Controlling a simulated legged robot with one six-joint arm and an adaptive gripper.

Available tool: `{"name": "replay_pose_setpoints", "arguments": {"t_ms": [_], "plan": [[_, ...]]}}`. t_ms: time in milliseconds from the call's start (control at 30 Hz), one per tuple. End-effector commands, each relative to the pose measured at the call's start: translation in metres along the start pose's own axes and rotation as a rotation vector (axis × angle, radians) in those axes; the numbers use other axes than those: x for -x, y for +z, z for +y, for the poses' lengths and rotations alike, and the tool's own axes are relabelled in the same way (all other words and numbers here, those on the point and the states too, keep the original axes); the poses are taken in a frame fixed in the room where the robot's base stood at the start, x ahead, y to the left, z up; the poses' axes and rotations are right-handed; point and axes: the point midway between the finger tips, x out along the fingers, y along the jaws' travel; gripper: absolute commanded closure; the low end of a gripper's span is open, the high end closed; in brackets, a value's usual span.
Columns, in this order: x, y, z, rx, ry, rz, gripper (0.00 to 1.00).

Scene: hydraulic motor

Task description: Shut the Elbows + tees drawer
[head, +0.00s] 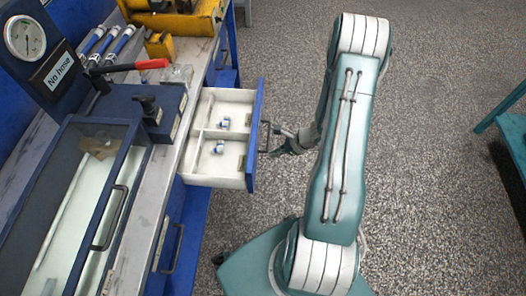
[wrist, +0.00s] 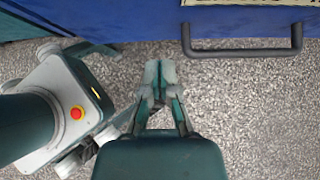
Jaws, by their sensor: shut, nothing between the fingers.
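The drawer (head: 221,181) stands pulled out from the blue workbench in the head view. Its white inside is divided and holds a few small fittings. Its blue front (head: 256,135) faces right and carries a dark handle (head: 264,137). In the wrist view the handle (wrist: 243,51) hangs on the blue front at the upper right, with a yellow label partly cut off above it. My gripper (head: 277,143) is just right of the handle in the head view. In the wrist view my gripper (wrist: 160,70) is shut and empty, below and left of the handle, apart from it in the picture.
The workbench top carries a glass-lidded case (head: 70,200), a gauge panel (head: 30,45), a red-handled lever (head: 140,66) and yellow equipment (head: 180,18). Another handle (head: 174,248) sits below on the bench front. Speckled floor (head: 430,150) is free to the right; a teal table (head: 512,135) stands at the far right.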

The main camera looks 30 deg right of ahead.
Motion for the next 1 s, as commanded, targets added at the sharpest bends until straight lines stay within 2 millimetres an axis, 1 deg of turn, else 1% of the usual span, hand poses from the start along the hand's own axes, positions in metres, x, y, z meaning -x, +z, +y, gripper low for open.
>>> {"name": "replay_pose_setpoints", "arguments": {"t_ms": [33,100,233,367,767,867,1000], "plan": [[-0.009,0.003,0.001,0.001,0.005,0.0,1.0],[-0.016,0.013,0.001,0.003,0.004,0.0,1.0],[-0.027,0.023,0.001,0.002,0.002,0.0,1.0],[-0.031,0.028,0.0,0.001,0.001,0.0,1.0],[-0.032,0.029,0.0,0.001,0.001,0.0,1.0],[-0.036,0.033,0.001,0.002,0.002,0.0,1.0],[-0.049,0.045,0.001,0.004,0.004,0.0,1.0]]}}
